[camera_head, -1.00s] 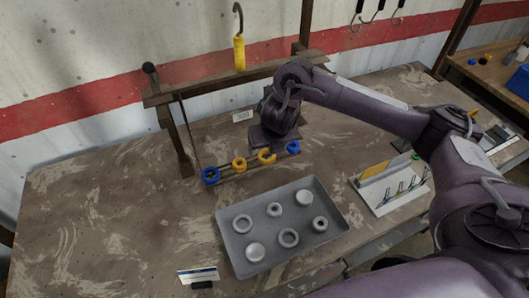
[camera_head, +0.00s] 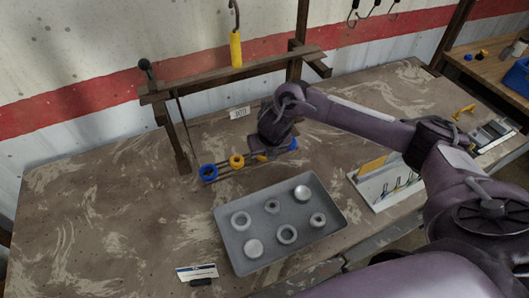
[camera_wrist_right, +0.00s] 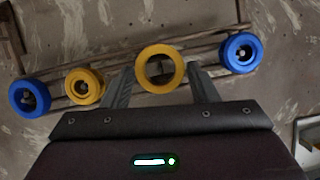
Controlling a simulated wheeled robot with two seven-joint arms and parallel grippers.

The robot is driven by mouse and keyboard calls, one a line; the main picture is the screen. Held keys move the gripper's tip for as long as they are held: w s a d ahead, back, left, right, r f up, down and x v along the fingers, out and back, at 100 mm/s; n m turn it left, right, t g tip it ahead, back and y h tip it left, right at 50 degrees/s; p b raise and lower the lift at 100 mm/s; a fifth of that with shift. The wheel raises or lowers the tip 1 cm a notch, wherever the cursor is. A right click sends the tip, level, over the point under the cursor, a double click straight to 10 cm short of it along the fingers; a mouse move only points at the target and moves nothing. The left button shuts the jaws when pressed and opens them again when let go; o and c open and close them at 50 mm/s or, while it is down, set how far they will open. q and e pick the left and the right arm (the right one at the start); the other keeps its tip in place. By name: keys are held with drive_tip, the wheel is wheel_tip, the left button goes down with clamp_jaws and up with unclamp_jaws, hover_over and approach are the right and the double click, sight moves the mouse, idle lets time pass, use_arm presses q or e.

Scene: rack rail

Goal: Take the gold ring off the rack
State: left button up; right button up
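A rack of thin parallel rails carries two gold rings and two blue rings. The left blue ring (camera_head: 208,171) and left gold ring (camera_head: 237,160) show clearly in the head view; the right blue ring (camera_head: 294,145) is partly hidden. The other gold ring (camera_wrist_right: 159,68) is between the fingertips of my right gripper (camera_wrist_right: 160,75) in the wrist view. The fingers stand apart at its two sides; any contact is hard to tell. The left gold ring (camera_wrist_right: 85,87) and left blue ring (camera_wrist_right: 30,97) are left of the fingers, the right blue ring (camera_wrist_right: 241,52) right. My left gripper is not in view.
A grey tray (camera_head: 232,262) with several pale round parts lies in front of the rack. A white holder (camera_head: 378,191) stands right of it. A wooden frame (camera_head: 225,76) with a hanging yellow-handled tool (camera_head: 236,48) rises behind. The table's left side is clear.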

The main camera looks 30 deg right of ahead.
drive_tip(key=c, duration=0.6)
drive_tip(key=shift+o, duration=0.2)
drive_tip(key=shift+r, duration=0.1)
